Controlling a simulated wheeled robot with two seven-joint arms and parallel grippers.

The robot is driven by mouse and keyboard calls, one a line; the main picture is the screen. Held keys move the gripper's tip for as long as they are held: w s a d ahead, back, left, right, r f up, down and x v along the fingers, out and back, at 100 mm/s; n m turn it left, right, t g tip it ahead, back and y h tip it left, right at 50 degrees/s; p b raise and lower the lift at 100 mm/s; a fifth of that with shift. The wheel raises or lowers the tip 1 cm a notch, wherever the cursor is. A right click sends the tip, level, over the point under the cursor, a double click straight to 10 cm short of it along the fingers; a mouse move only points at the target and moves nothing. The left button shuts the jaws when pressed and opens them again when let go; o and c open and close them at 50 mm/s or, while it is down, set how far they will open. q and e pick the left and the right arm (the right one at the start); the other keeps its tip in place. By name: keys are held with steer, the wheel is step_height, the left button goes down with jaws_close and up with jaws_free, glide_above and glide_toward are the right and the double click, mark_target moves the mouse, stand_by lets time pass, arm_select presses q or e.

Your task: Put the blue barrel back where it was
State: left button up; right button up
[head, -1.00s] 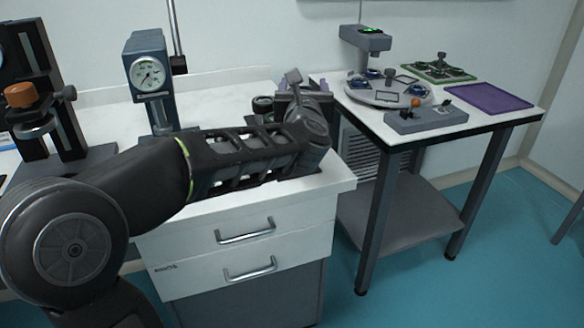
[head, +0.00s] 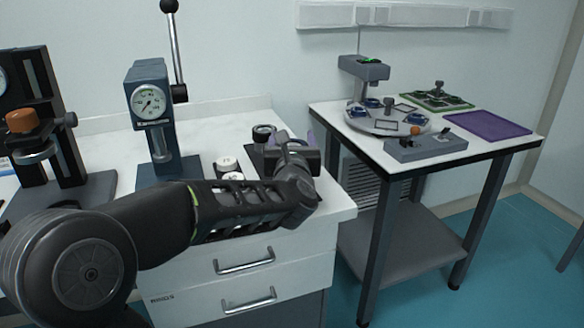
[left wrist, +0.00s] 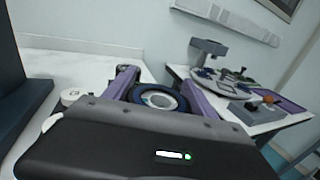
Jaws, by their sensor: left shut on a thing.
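My left gripper (head: 304,145) is over the right end of the white drawer bench, mostly hidden by its own wrist in the head view. In the left wrist view, its two purple fingers (left wrist: 160,82) are shut on a round barrel (left wrist: 160,98). The barrel has a dark blue rim and a pale ring-shaped top. The barrel is hidden in the head view, and its underside cannot be seen. On the side table, a round grey plate (head: 385,124) carries other small blue-rimmed parts (head: 357,112). My right gripper is not in view.
A dark block with a black round part (head: 263,133) stands beside my gripper. White round pieces (head: 227,164) lie left of it. A dial gauge stand (head: 150,105) is further left. The side table also holds a grey control box (head: 426,146) and a purple mat (head: 487,124).

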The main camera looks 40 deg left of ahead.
arm_select(q)
steer(key=shift+f, duration=0.15)
steer(key=shift+f+b, duration=0.4)
steer(key=shift+f, duration=2.05)
steer(key=shift+f, duration=0.1)
steer(key=o, duration=1.7)
